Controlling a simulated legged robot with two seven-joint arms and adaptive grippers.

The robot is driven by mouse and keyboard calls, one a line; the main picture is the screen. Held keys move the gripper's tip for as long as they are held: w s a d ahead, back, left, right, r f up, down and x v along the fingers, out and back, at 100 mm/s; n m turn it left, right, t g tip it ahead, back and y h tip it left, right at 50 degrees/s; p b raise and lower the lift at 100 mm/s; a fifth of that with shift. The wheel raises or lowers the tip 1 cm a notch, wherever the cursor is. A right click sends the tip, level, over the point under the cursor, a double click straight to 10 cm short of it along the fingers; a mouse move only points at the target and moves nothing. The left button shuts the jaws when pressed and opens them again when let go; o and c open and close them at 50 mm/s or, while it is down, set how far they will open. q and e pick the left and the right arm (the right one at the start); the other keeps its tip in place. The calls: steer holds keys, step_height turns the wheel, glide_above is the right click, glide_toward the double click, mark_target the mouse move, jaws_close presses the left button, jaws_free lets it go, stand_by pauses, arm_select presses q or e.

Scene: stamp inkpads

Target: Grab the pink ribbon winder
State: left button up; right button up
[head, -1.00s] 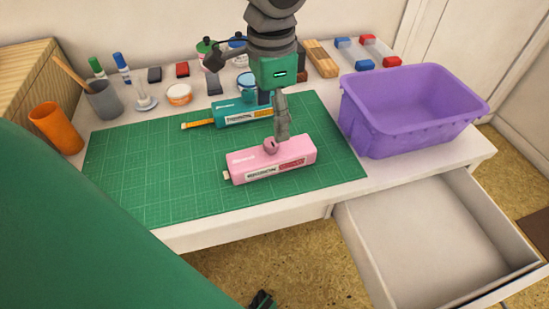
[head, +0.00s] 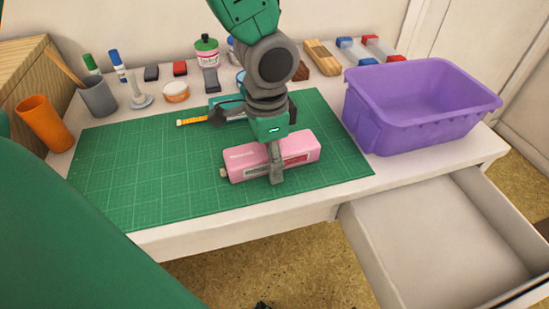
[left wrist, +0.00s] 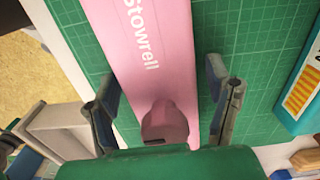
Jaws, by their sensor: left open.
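The pink ribbon winder (head: 244,164), a long box with white lettering and a label, lies on the green cutting mat (head: 135,180). My left gripper (head: 274,168) is above it, pointing down, with one finger in front of its near side; the other finger is hidden in the head view. In the left wrist view the pink winder (left wrist: 140,40) runs between the two open fingers of my left gripper (left wrist: 158,78), with green mat showing beside each finger. A rounded pink knob (left wrist: 165,122) stands on its top. My right gripper is not in view.
A teal winder (head: 215,101) with an orange-yellow strip lies behind, partly hidden by my arm. A purple bin (head: 415,110) stands at right, above an open empty drawer (head: 435,235). Cups, inkpads and stamps line the back. The mat's left part is clear.

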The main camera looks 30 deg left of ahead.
arm_select(q)
steer(key=shift+a+r, duration=0.1)
steer(key=shift+a, duration=0.05)
steer(key=shift+c, duration=0.9)
steer(key=shift+a, duration=0.1)
steer(key=c, duration=1.2)
steer(key=shift+o, duration=0.4)
